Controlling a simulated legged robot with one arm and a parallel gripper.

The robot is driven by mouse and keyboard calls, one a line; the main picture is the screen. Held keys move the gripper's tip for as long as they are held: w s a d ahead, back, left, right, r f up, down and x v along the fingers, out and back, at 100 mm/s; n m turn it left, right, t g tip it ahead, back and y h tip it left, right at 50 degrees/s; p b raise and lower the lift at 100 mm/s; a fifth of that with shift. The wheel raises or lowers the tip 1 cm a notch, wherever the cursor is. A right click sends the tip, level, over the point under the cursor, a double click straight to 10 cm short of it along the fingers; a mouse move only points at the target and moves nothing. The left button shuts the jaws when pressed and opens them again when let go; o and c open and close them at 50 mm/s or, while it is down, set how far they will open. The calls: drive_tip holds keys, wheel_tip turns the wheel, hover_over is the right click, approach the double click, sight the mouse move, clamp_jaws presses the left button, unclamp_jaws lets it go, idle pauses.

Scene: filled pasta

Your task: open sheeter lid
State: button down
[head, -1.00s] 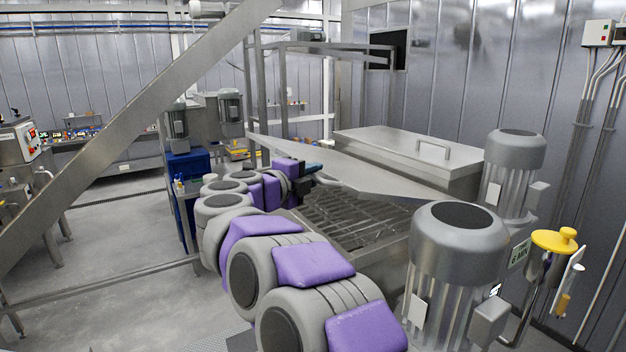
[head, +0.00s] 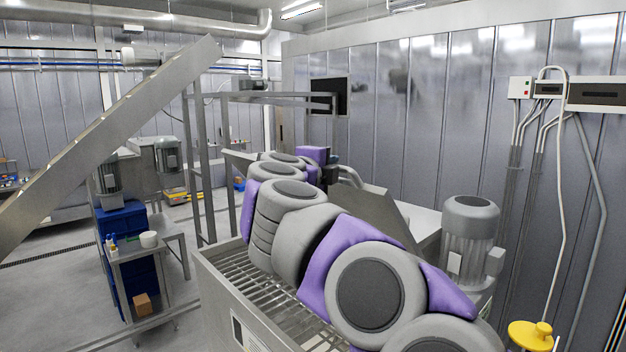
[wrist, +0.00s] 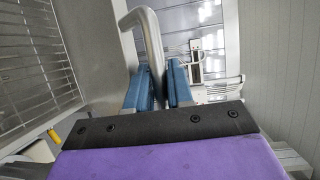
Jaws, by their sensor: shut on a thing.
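My gripper (wrist: 160,90), with blue fingers, is shut on the bent grey bar handle (wrist: 149,35) of the sheeter lid in the wrist view. The lid (head: 372,218) is a flat steel panel in the head view, raised and steeply tilted, partly behind my purple and grey arm. Its plain grey face also shows beside the handle in the wrist view (wrist: 96,45). The sheeter's bar grille (head: 262,306) lies exposed below my arm. My fingertips are mostly hidden in the head view.
A grey motor (head: 468,232) stands right of the lid, with a yellow-capped item (head: 531,334) in front. A steel wall is behind. A slanted steel beam (head: 100,140) crosses the left. A small table with blue bins (head: 122,222) stands left; floor there is partly clear.

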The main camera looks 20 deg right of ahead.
drive_tip(key=shift+w+d+r, duration=0.35)
drive_tip(key=shift+d+r, duration=0.35)
drive_tip(key=shift+r, duration=0.15)
drive_tip(key=c, duration=1.4)
unclamp_jaws()
drive_tip(key=shift+c, duration=0.2)
drive_tip(key=o, duration=0.3)
drive_tip(key=shift+w+a+f, duration=0.15)
drive_tip(key=shift+w+a, duration=0.05)
drive_tip(key=shift+a, duration=0.05)
drive_tip(key=shift+o, duration=0.2)
drive_tip(key=shift+s, duration=0.3)
